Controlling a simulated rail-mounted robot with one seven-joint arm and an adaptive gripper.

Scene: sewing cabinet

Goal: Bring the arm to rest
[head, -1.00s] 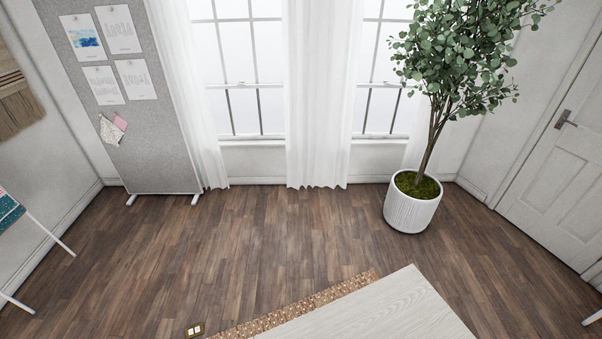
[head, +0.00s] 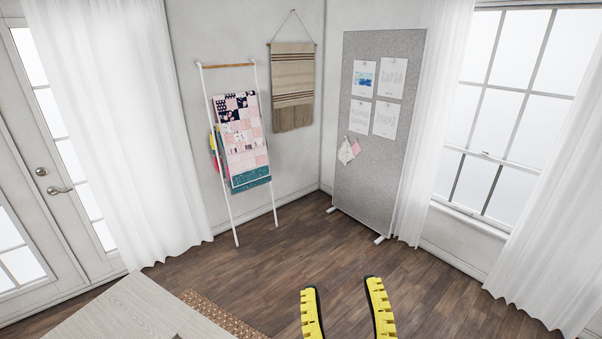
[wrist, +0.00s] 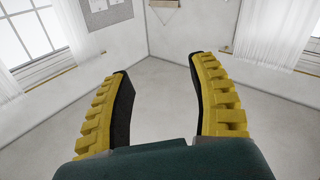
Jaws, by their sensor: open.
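My gripper (head: 343,300) shows at the bottom of the head view as two yellow fingers with black inner pads. The fingers stand apart with nothing between them, over open wooden floor. In the wrist view my gripper (wrist: 160,92) is also open and empty, pointing toward a room corner. Nothing touches the fingertips. The rest of my arm is out of the head view.
A pale wooden tabletop (head: 118,312) fills the lower left, with a patterned rug (head: 222,315) beside it. A white quilt ladder (head: 229,150) and a grey pinboard (head: 376,170) stand by the walls. The wooden floor (head: 320,245) between is clear.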

